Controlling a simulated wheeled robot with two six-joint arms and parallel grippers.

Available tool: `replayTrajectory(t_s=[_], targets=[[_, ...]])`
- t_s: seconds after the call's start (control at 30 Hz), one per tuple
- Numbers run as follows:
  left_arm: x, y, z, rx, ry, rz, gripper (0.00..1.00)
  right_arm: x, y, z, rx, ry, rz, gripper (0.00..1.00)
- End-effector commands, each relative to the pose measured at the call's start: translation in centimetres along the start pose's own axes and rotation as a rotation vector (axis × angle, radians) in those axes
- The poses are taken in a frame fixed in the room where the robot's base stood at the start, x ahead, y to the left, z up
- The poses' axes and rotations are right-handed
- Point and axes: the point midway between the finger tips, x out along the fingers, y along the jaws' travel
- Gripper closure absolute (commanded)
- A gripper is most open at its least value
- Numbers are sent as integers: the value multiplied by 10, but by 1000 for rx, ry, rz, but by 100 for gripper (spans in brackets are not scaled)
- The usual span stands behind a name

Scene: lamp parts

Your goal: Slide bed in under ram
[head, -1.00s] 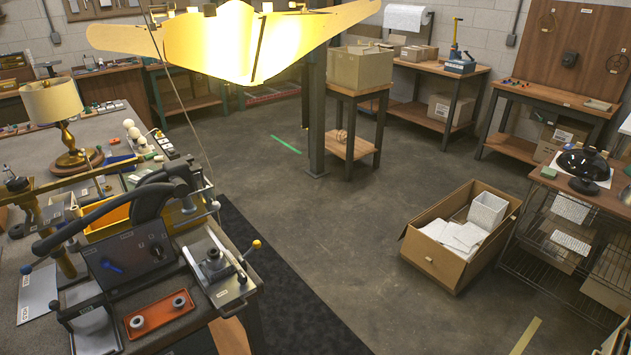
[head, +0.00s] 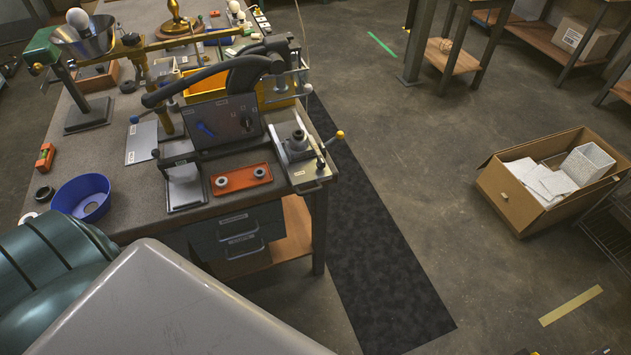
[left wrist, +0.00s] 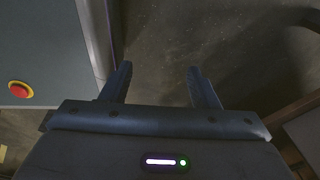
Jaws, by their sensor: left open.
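A press-like machine stands on the workbench, with a dark front panel (head: 225,120) and a long black lever (head: 195,88) above it. I cannot clearly make out the ram. My left gripper (left wrist: 158,78) is open and empty over the floor in the left wrist view, and does not show in the head view. My right gripper is not in view.
An orange tray (head: 241,180) with two grey rings lies before the panel. A blue bowl (head: 82,198) stands left. Drawers (head: 240,235) hang under the bench. A dark mat (head: 385,250) and open floor lie right, with a cardboard box (head: 520,205) beyond.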

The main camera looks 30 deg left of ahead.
Motion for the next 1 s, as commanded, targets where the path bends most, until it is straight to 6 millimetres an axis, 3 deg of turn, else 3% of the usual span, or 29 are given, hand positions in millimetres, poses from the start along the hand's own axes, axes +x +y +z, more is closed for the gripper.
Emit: replayTrajectory(t_s=[0.47,0.6,0.63,0.77,0.83,1.0], targets=[[0,0,0,0,0,0,45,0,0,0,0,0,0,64],[-1,-8,-6,-26,15,-5,67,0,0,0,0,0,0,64],[-3,-13,-12,-48,28,-8,67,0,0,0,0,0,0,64],[-19,-50,-67,-245,150,-8,67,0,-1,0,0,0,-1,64],[-38,-76,-112,-405,250,17,67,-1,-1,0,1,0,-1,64],[-115,-125,-224,-801,492,190,67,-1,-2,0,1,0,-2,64]])
